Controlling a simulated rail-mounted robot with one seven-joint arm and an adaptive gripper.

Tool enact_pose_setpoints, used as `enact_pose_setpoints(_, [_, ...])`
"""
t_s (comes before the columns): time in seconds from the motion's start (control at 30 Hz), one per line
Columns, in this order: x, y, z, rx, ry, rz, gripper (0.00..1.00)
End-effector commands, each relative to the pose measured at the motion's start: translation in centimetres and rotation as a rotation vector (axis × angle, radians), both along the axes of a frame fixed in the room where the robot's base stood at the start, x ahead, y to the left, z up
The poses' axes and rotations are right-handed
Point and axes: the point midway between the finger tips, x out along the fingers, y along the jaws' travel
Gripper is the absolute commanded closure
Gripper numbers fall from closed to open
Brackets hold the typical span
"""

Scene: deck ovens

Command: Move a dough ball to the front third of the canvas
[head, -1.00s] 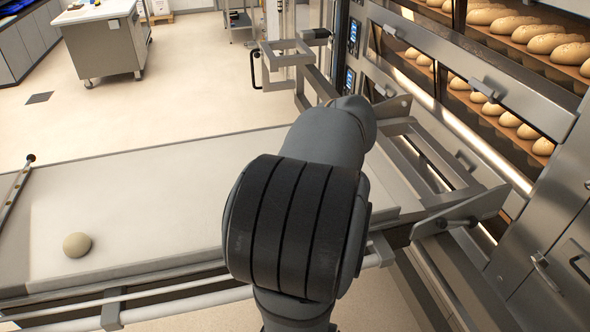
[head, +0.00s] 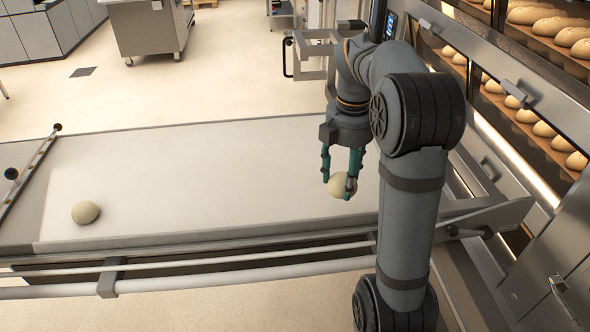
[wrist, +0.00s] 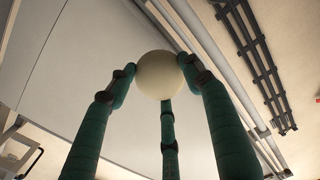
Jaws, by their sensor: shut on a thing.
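My gripper (head: 343,176) has green fingers and is shut on a pale round dough ball (head: 342,186) over the right part of the canvas. The wrist view shows the held dough ball (wrist: 161,75) pinched between the fingertips (wrist: 160,80). It looks raised off the canvas, though the exact height is hard to tell. A second dough ball (head: 86,212) rests on the canvas (head: 200,185) near its left end. The canvas is a long pale sheet; my arm hides part of its right end.
Deck ovens with loaves (head: 545,128) stand at the right. A metal rail (head: 180,288) runs along the near side of the canvas. A bar with knobs (head: 30,170) crosses the left end. The middle of the canvas is clear.

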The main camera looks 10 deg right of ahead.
Motion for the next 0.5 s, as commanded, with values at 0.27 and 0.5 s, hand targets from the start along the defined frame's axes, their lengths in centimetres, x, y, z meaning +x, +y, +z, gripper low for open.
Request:
enact_pose_setpoints(0.27, [6.0, 1.2, -3.4, 0.000, 0.005, 0.007, 0.72])
enact_pose_setpoints(0.5, [10.0, 2.0, -5.8, 0.000, 0.002, 0.004, 0.72])
